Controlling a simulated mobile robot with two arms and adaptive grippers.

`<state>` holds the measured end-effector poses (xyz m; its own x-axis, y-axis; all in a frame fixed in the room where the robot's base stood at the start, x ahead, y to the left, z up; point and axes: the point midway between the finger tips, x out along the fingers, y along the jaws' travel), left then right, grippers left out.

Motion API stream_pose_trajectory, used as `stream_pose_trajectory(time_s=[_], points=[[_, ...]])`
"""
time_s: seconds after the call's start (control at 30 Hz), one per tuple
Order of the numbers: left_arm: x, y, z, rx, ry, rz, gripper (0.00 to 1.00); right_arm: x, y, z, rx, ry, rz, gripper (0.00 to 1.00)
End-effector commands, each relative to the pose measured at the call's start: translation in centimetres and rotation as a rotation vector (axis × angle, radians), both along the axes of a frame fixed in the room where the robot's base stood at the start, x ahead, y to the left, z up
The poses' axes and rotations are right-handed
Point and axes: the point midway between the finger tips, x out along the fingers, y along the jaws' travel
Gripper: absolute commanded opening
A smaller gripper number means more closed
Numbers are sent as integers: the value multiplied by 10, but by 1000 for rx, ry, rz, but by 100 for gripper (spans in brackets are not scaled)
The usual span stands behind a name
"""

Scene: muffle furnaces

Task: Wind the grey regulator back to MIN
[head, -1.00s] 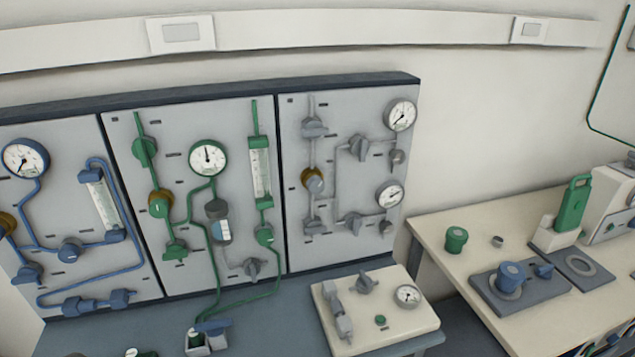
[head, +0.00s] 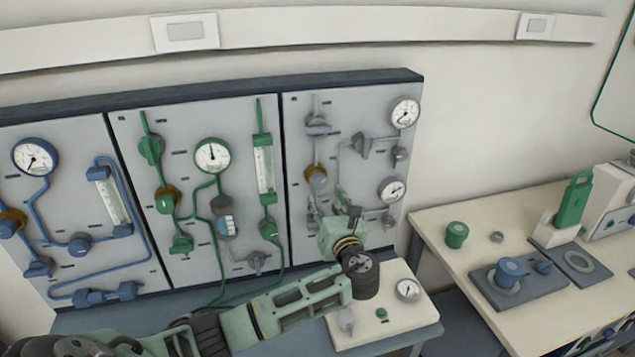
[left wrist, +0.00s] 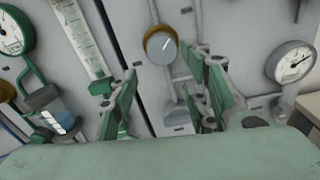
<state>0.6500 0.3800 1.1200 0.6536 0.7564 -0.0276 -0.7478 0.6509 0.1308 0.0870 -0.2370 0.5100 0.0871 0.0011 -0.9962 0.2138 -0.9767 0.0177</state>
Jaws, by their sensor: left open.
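The grey regulator (head: 317,178) is a round grey knob with a brass-coloured collar on the right-hand grey panel. In the left wrist view the regulator (left wrist: 161,44) faces me, with a white mark slanting toward the upper right. Any MIN lettering is too small to read. My left gripper (head: 328,212) is in front of the lower part of that panel, below the regulator. In the left wrist view its two green fingers (left wrist: 166,80) are apart and empty, with the regulator ahead, beyond their tips. My right gripper is not in view.
Grey valves (head: 362,145) and two gauges, upper (head: 405,112) and lower (head: 391,189), sit beside the regulator. The green-piped panel (head: 180,120) adjoins on the left. My arm crosses above a cream box (head: 420,312) with a gauge. A bench (head: 440,215) stands at right.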

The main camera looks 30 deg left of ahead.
Motion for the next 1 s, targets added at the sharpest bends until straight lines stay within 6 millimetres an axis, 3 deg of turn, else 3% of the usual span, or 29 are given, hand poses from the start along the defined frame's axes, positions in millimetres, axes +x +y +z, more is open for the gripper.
stream_pose_trajectory(time_s=[0.1,0.5,0.93,1.0], points=[[7,8,13,52,10,9,43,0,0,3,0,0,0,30],[45,53,12,49,11,8,43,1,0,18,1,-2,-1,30],[53,61,10,45,10,5,43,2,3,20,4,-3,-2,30],[53,61,10,44,11,6,37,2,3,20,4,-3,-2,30]])
